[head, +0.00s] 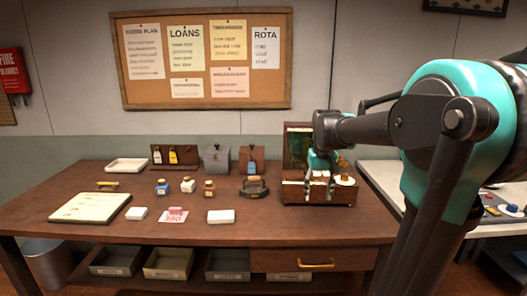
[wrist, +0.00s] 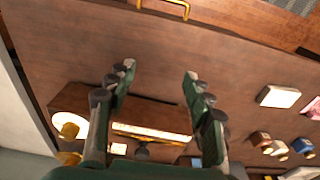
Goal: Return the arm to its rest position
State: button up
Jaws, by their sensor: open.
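My arm reaches in from the right side of the head view and extends out over the wooden table (head: 185,200). Nothing is held.
A grey box (head: 216,158) is behind. A drawer with a brass handle (head: 316,265) is below. A white side table (head: 480,230) stands at right.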

jog(key=s+f+t, duration=0.3)
jog(key=s+f, duration=1.5)
jog(key=f, duration=0.1)
jog(key=shift+d+f, duration=0.15)
jog(key=shift+d, duration=0.25)
jog(key=shift+d, duration=0.15)
jog(key=shift+c, duration=0.4)
dwell(3.2)
